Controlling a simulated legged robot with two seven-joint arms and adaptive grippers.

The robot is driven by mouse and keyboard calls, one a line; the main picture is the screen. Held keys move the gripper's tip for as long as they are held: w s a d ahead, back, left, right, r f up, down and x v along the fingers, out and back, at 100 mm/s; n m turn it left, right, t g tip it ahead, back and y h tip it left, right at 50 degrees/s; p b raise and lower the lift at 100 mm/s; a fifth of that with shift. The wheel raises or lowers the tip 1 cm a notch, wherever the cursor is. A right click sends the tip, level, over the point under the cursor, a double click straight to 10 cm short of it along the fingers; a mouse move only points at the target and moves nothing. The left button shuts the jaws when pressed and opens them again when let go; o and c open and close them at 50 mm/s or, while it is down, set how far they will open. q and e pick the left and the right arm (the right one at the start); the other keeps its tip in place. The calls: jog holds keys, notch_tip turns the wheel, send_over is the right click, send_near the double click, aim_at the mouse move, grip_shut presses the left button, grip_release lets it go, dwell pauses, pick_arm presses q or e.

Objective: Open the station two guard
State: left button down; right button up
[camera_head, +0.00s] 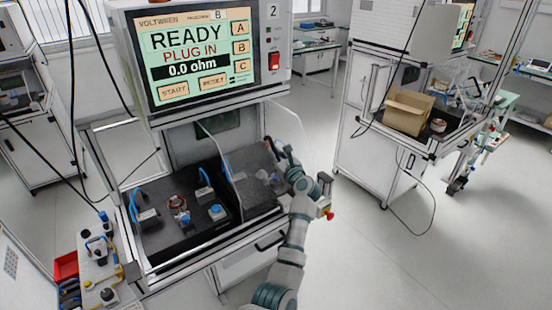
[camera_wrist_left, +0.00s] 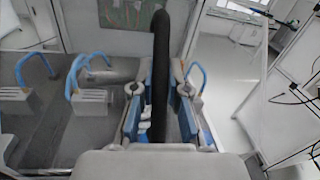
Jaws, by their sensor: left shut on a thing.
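Station two (camera_head: 205,55) carries the number 2 and a screen reading READY, PLUG IN, 0.0 ohm. Its clear guard (camera_head: 228,160) shows as thin see-through panels over the right part of the work bay. My left gripper (camera_head: 277,155) is at the right side of the bay. In the left wrist view, a dark upright handle (camera_wrist_left: 161,60) stands between the blue-padded fingers of my left gripper (camera_wrist_left: 158,112), which is shut on it. The guard's exact position is hard to tell. My right gripper is not in view.
The black bed (camera_head: 160,245) holds a copper-coloured stator (camera_head: 178,203) and blue-handled clamps (camera_head: 147,214). A bench with an open cardboard box (camera_head: 408,112) stands to the right. A red bin (camera_head: 66,267) is at lower left. Floor between the benches is clear.

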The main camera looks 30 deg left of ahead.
pick_arm(q)
jog(key=shift+w+d+r, duration=0.1)
jog(key=shift+d+r, duration=0.05)
jog(key=c, duration=1.6)
grip_release()
jog(key=o, duration=0.4)
jog(key=shift+w, duration=0.15)
jog(key=shift+o, duration=0.2)
jog(key=shift+w+f, duration=0.2)
jog(key=shift+s+r, duration=0.1)
jog(key=shift+s, duration=0.1)
jog(key=shift+s+d, duration=0.1)
jog(key=shift+d, duration=0.1)
jog(key=v, duration=1.1)
jog(key=shift+d, duration=0.35)
